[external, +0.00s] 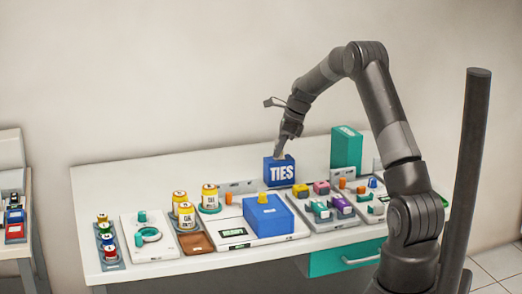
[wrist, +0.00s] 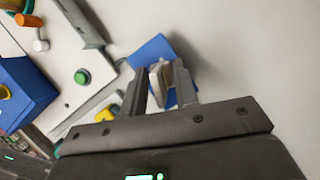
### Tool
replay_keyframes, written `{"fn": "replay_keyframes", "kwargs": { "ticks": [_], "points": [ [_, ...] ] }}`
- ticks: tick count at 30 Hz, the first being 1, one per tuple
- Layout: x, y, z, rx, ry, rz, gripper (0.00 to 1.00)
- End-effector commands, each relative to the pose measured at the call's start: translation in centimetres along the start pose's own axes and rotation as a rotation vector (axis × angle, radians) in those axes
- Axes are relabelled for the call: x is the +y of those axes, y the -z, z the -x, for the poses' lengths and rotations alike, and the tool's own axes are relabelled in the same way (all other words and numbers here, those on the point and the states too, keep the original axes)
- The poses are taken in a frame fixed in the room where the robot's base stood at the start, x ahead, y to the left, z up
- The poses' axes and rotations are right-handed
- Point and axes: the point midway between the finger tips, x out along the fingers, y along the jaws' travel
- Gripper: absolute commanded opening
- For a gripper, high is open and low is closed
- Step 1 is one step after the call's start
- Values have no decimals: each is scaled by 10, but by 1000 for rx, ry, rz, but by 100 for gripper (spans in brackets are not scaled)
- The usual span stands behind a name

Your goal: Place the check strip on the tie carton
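The tie carton (external: 279,171) is a blue box marked TIES, standing upright near the back of the counter. My gripper (external: 280,154) points down right at its top. In the wrist view, the carton's blue top (wrist: 150,48) lies under my fingertips (wrist: 160,72). A small whitish piece, likely the check strip (wrist: 159,76), sits between the two spread fingers and fills most of the gap. Whether the fingers grip it or it rests on the carton cannot be told. In the external view the piece cannot be made out.
A teal box (external: 346,148) stands behind and to the right of the carton. A larger blue box (external: 268,216) with a yellow knob sits in front.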

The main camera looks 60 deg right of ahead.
Motion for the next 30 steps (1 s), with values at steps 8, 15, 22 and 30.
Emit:
{"fn": "replay_keyframes", "kwargs": {
  "ticks": [8, 15, 22, 30],
  "points": [
    [-1, -2, 38, -1, 5, 1, 27],
    [-1, -1, 89, -1, 4, 1, 27],
    [0, -1, 118, -1, 2, 1, 27],
    [10, -9, 128, 3, 3, 46, 27]
  ]
}}
